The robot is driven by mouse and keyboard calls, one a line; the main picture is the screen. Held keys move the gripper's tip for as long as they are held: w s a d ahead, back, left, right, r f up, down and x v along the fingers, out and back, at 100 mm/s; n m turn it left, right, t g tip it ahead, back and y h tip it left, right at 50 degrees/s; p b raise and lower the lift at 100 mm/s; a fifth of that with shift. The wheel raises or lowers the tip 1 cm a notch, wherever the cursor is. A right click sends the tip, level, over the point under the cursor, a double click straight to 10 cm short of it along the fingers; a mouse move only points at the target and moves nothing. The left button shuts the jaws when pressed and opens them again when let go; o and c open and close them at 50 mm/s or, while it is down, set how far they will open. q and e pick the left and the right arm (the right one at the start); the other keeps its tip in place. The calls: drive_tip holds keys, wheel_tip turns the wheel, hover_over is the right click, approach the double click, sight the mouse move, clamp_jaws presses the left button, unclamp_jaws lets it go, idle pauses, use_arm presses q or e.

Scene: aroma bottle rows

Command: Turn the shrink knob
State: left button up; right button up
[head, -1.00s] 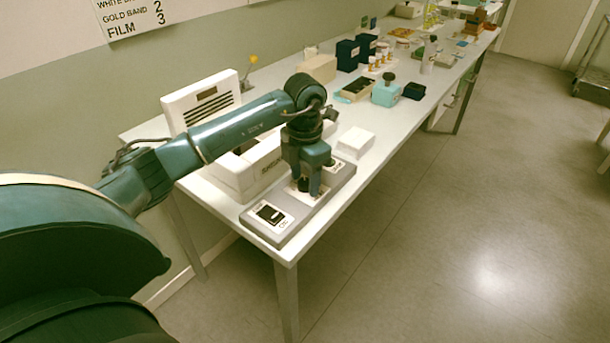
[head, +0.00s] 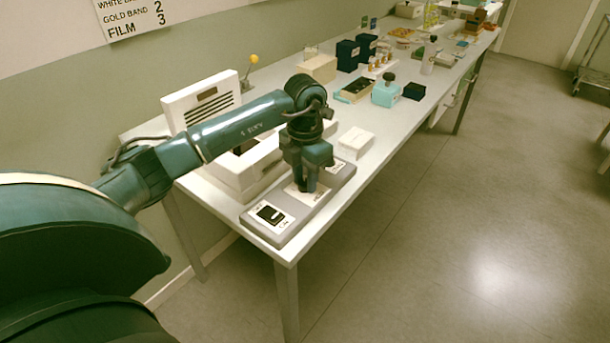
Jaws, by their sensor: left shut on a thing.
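A grey control panel (head: 291,232) lies at the near end of the white table. A white plate with a black switch (head: 270,214) is on its near left part. My left gripper (head: 308,188) points down over the middle of the panel, its fingers shut at a white plate there. The knob between the fingers is hidden by them, so I cannot see its turn. Another label plate shows partly behind the gripper at the panel's far end. My right gripper is not in view.
A white machine (head: 240,165) stands on the table just left of the panel, with my left arm above it. A white box (head: 355,142) lies behind the panel. A teal box (head: 385,93) and dark blue boxes (head: 347,55) stand farther back.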

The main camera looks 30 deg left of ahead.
use_arm(q)
drive_tip(key=n, duration=0.2)
drive_tip(key=shift+r+n, duration=0.1)
drive_tip(key=shift+n, duration=0.2)
drive_tip(key=n+p, duration=0.1)
drive_tip(key=n, duration=0.1)
drive_tip(key=shift+n, duration=1.8)
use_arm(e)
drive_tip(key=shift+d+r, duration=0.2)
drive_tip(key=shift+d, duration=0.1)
use_arm(q)
drive_tip(key=shift+w, duration=0.1)
drive_tip(key=o, duration=1)
drive_tip(key=shift+c, duration=0.2)
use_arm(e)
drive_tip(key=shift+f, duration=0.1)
